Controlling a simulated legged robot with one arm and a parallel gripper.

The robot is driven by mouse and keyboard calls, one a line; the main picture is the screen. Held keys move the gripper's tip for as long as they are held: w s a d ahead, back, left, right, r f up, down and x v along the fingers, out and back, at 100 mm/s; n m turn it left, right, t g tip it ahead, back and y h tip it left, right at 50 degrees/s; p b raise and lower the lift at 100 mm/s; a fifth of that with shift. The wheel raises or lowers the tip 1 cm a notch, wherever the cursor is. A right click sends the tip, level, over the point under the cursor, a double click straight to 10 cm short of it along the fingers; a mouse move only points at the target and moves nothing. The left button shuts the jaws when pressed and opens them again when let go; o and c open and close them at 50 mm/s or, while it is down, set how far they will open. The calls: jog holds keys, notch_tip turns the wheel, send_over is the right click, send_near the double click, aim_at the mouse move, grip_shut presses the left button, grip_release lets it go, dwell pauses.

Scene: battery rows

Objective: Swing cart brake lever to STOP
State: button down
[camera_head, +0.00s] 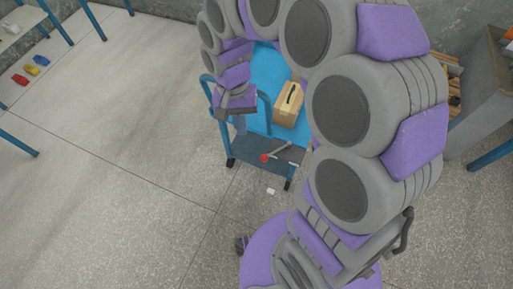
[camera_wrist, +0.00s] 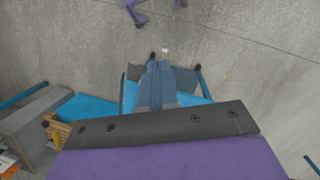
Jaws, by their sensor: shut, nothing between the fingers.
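The cart (camera_head: 262,72) has a bright blue top and a darker end panel (camera_head: 248,150) below it. The brake lever (camera_head: 279,150), a grey bar with a red knob (camera_head: 264,158), sits on this end, angled with the knob at lower left. No STOP marking is readable. My gripper (camera_head: 240,129) points down beside the cart's end, above and left of the knob, apart from it in the picture. In the wrist view my gripper (camera_wrist: 158,66) has its fingers together and empty over the cart (camera_wrist: 90,107). The lever cannot be made out there.
A small white object (camera_head: 271,191) lies on the floor in front. A grey cabinet (camera_head: 483,95) stands at right. Red, yellow and blue items (camera_head: 32,71) lie at far left.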

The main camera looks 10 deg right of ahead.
jog(key=w+a+f+m, duration=0.2)
jog(key=w+a+f, duration=0.3)
jog(key=w+f, duration=0.15)
jog(key=w+d+f+m+h, duration=0.1)
jog(key=w+f+m+h, duration=0.1)
jog(key=f, duration=0.5)
jog(key=w+d+f+m+h+p, duration=0.1)
jog(key=w+f+m+h, duration=0.1)
jog(key=w+f, duration=0.3)
jog(key=w+d+f+m+h, duration=0.2)
jog(key=w+f+m, duration=0.1)
jog(key=f, duration=0.8)
jog(key=shift+w+m, duration=0.4)
jog(key=shift+m, duration=0.3)
jog(key=shift+a, duration=0.1)
jog(key=s+r+b+x, duration=0.1)
jog(key=s+b+x, duration=0.1)
jog(key=x, duration=1)
jog(key=shift+s+d+f+b, duration=0.15)
jog(key=shift+s+d+b, duration=0.25)
jog(key=shift+b, duration=0.4)
